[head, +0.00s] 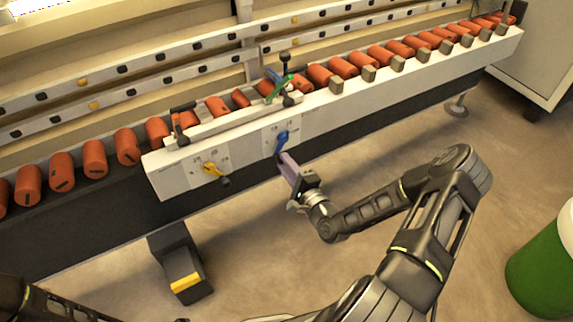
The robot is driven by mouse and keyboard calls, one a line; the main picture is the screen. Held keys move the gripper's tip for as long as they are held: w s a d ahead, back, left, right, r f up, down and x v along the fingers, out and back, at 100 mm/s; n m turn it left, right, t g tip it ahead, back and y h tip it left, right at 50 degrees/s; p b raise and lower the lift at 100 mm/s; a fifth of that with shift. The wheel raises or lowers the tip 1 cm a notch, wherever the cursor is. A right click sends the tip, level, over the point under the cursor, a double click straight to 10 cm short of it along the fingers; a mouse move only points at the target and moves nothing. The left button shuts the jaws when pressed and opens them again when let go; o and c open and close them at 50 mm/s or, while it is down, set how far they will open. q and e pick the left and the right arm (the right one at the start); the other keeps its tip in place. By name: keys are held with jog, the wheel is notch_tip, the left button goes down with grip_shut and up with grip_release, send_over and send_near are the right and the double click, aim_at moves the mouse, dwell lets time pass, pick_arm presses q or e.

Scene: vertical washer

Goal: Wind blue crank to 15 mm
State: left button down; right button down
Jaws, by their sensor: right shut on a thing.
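The blue crank (282,138) sits on the right part of the white front panel (240,152), beside small printed scale marks that are too small to read. My right gripper (284,160) comes up from the lower right and is shut at the crank's lower end, on its handle; the fingers hide that end. The yellow crank (211,168) is to the left on the same panel. My left arm shows only in part at the bottom left corner, and its gripper is out of view.
Orange rollers (94,158) line the conveyor behind the panel. A black pedal box with a yellow stripe (184,282) is on the floor. A green bin (545,265) stands at right.

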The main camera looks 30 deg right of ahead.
jog(key=c, duration=1.2)
grip_release()
jog(key=s+p, duration=0.1)
jog(key=s, duration=0.7)
jog(key=shift+w+a, duration=0.1)
